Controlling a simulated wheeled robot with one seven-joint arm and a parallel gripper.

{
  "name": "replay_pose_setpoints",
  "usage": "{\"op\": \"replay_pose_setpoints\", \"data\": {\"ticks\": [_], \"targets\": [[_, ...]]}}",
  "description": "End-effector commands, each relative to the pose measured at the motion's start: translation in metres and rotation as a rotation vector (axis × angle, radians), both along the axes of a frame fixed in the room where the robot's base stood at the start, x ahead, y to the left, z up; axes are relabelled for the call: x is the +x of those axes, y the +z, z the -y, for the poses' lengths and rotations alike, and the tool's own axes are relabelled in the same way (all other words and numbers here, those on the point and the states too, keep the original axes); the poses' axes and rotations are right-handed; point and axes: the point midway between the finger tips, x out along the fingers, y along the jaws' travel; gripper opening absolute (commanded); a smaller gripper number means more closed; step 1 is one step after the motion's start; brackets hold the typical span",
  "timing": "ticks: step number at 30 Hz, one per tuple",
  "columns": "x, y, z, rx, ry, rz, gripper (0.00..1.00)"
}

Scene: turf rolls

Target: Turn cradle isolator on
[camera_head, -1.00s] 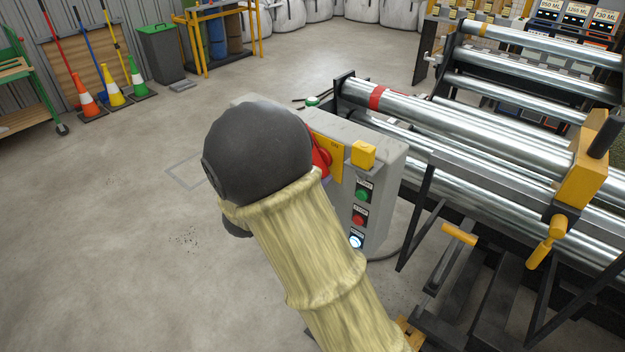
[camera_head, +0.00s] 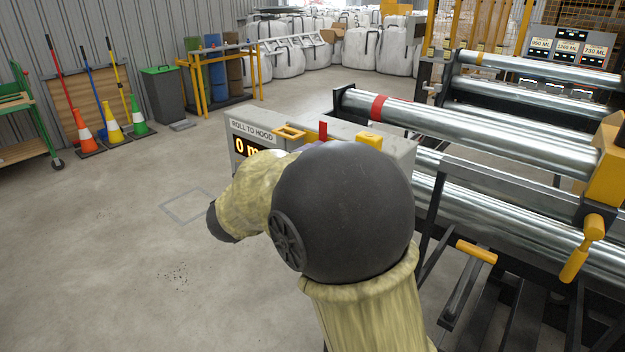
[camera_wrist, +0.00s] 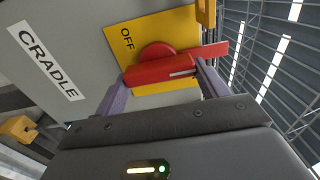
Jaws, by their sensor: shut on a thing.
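The red isolator handle (camera_wrist: 160,70) with its round hub sits on a yellow plate (camera_wrist: 122,32) marked OFF, beside a CRADLE label (camera_wrist: 45,60) in the wrist view. The handle bears a pale line and points upward relative to the lettering; its red end (camera_head: 323,130) stands above the box top in the head view. My gripper (camera_wrist: 163,84) is shut on the handle, a purple finger on each side of it. Any ON mark is hidden. In the head view my arm covers the gripper and most of the plate.
The grey control box (camera_head: 400,152) carries a ROLL TO HOOD display (camera_head: 250,143) and a yellow block (camera_head: 368,139). Steel rollers (camera_head: 480,126) and a yellow-handled frame (camera_head: 477,251) stand close on the right. Cones (camera_head: 112,120) stand far left. The floor left of the box is clear.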

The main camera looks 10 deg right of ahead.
Motion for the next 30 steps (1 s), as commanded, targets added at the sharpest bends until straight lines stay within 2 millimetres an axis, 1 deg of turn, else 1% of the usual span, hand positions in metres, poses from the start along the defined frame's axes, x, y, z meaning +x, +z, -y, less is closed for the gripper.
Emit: {"op": "replay_pose_setpoints", "data": {"ticks": [1, 14, 15, 18, 26, 30], "targets": [[-0.0004, -0.0033, -0.0002, 0.005, 0.000, 0.002, 0.50], [-0.0004, -0.0021, -0.0002, 0.013, -0.001, 0.011, 0.50], [-0.0004, -0.0021, -0.0002, 0.013, -0.001, 0.011, 0.77], [-0.0004, -0.0018, -0.0002, 0.013, -0.001, 0.011, 0.95], [-0.0003, -0.0009, -0.0003, 0.012, 0.000, 0.013, 0.95], [-0.0033, -0.0006, -0.0047, 0.012, 0.000, 0.013, 0.95]]}}
